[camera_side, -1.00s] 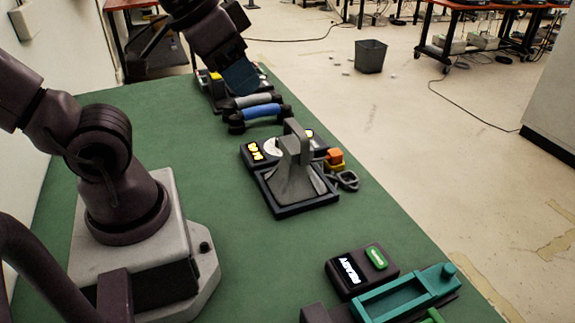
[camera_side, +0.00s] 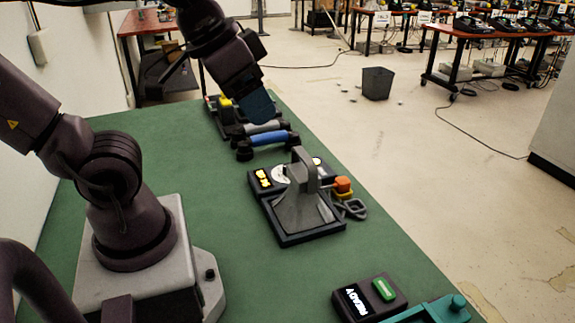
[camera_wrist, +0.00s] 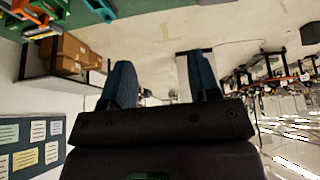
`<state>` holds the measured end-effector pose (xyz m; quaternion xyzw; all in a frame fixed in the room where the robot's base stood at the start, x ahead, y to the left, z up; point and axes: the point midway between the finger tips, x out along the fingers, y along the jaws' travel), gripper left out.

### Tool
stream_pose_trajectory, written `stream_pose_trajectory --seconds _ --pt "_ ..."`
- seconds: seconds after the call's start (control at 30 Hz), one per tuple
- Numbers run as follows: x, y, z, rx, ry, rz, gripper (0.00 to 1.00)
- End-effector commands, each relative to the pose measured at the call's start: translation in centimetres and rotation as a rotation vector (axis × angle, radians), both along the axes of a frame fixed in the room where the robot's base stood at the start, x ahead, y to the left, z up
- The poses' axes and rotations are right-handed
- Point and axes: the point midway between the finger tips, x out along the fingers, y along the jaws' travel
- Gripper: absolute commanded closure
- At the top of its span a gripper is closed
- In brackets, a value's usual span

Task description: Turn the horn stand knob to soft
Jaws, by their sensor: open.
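A grey stand (camera_side: 302,208) with an upright handle-like top sits in a dark base on the green table in the side view. A dark box with yellow lit figures (camera_side: 263,179) and a partly hidden pale dial (camera_side: 281,174) lies just behind it. I cannot tell for sure which part is the horn stand knob, nor read its setting. My gripper (camera_side: 258,106) appears above the far end of the table, near the handsets and apart from the grey stand. In the wrist view my gripper (camera_wrist: 161,85) has its two blue fingers spread, with nothing between them.
Blue (camera_side: 268,139) and grey (camera_side: 262,127) handsets lie beyond the stand. An orange block (camera_side: 342,184) and grey links (camera_side: 353,208) sit at its right. A READY box (camera_side: 369,298) and teal fixture (camera_side: 438,309) are at the near end. Table left of the stand is clear.

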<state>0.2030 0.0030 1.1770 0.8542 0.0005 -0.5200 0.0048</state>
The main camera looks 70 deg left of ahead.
Motion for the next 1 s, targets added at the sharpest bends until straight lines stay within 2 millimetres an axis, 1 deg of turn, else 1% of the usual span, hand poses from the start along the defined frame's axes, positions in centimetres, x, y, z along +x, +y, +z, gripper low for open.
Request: stream_pose_trajectory --seconds 0.07,0.17,0.2,0.27,0.3,0.37,0.4,0.47,0.5,0.57,0.6,0.67,0.7,0.8,0.9,1.0 --pt "1.4 0.7 0.0 -0.016 0.034 0.017 0.44" --pt "4.0 2.4 -0.1 -0.041 0.086 0.048 0.44" --pt "5.2 3.2 -0.3 -0.052 0.109 0.062 0.44" --pt "7.0 4.8 -0.7 -0.066 0.14 0.084 0.44" --pt "8.1 5.8 -1.2 -0.075 0.161 0.101 0.44" --pt "9.7 7.6 -2.1 -0.085 0.191 0.125 0.44" --pt "10.7 8.9 -2.8 -0.089 0.213 0.141 0.44" --pt "12.1 10.9 -4.1 -0.096 0.243 0.165 0.44" --pt "12.9 12.3 -5.0 -0.098 0.263 0.182 0.44" --pt "14.0 14.5 -6.6 -0.099 0.294 0.205 0.44" --pt "14.6 16.0 -7.8 -0.098 0.315 0.22 0.44" --pt "15.2 18.3 -9.7 -0.096 0.346 0.242 0.44" --pt "15.6 19.7 -11.0 -0.092 0.366 0.252 0.44" --pt "15.9 22.9 -14.0 -0.084 0.412 0.273 0.44" --pt "15.9 25.1 -16.4 -0.076 0.445 0.286 0.44" --pt "15.7 26.4 -17.8 -0.068 0.466 0.291 0.44"
